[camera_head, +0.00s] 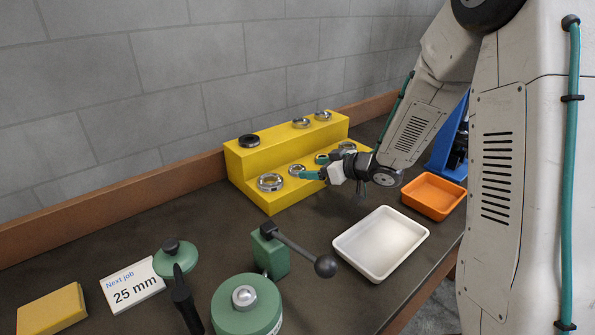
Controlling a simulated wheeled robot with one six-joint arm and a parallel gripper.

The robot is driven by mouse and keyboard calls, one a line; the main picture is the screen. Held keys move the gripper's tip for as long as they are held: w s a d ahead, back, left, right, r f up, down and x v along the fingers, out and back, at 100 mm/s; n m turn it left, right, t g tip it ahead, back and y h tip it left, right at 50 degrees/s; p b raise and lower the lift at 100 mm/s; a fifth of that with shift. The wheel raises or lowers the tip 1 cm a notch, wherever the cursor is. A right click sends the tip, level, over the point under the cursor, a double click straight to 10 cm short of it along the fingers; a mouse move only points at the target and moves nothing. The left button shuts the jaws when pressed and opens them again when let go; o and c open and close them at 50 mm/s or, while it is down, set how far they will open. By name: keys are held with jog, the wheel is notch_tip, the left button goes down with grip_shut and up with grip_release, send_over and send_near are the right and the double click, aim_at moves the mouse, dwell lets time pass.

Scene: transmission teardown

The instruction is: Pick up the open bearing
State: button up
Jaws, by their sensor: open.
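Several ring-shaped bearings sit on a yellow two-step stand (250,160) against the wall. On the lower step are a larger silver bearing (270,182) at the left end, a smaller silver bearing (296,169) beside it and another silver bearing (347,146) at the right. A dark-faced bearing (249,140) and two silver bearings (301,122) (323,116) are on the upper step. Which are open is too small to tell surely. My gripper (314,167) is open at the lower step, its teal fingertips close to the smaller silver bearing; contact cannot be told.
A white tray (340,246) and an orange tray (405,194) stand right of centre.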

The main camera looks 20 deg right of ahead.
aim_at(293, 169)
jog(key=x, duration=0.4)
jog(key=shift+w+a+f, duration=0.1)
jog(key=shift+a+f, duration=0.05)
jog(key=shift+f, duration=0.1)
jog(key=c, duration=1.1)
jog(key=shift+r, duration=0.15)
jog(key=shift+c, duration=0.2)
